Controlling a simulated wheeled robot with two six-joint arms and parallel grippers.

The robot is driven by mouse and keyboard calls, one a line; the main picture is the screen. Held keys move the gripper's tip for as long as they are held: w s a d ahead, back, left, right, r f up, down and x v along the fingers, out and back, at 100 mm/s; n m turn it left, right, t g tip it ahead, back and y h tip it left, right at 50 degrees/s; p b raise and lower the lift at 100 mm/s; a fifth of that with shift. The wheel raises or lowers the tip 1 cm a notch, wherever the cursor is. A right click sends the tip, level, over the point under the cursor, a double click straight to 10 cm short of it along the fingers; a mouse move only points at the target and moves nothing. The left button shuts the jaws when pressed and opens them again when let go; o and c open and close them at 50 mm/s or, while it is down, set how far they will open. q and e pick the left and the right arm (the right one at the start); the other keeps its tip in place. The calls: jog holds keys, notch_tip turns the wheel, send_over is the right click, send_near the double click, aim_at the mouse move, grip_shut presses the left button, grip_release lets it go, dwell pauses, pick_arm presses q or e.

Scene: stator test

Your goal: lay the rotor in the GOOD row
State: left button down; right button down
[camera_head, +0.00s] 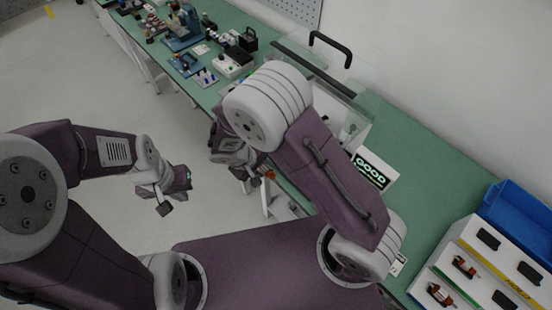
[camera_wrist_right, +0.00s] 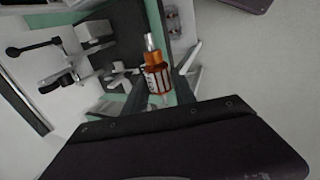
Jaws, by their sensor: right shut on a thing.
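The rotor (camera_head: 269,175), orange-copper with a pale shaft, is between the jaws of my right gripper (camera_head: 259,177), in front of the bench edge. In the right wrist view the rotor (camera_wrist_right: 157,76) shows large and slightly tilted; the dark gripper body hides part of the surroundings. A white rack (camera_head: 462,246) stands at the lower right of the head view. It has dark slots and holds two rotors (camera_head: 465,267). Its yellow label (camera_head: 527,272) is too small to read surely. My left gripper (camera_head: 174,194) is open and empty over the floor.
A lit display (camera_head: 371,171) reads GOOD on the green bench (camera_head: 430,150). A clear-walled tester with a black handle (camera_head: 331,46) stands behind my right arm. A blue bin (camera_head: 518,215) is beside the rack. Tools and fixtures (camera_head: 182,30) crowd the bench's far end.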

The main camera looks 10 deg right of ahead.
aim_at(261, 169)
jog(key=shift+s+a, duration=0.15)
jog(key=shift+a, duration=0.15)
jog(key=shift+r, duration=0.1)
notch_tip(261, 169, up, 5)
jog(key=p, duration=0.4)
dwell(0.5)
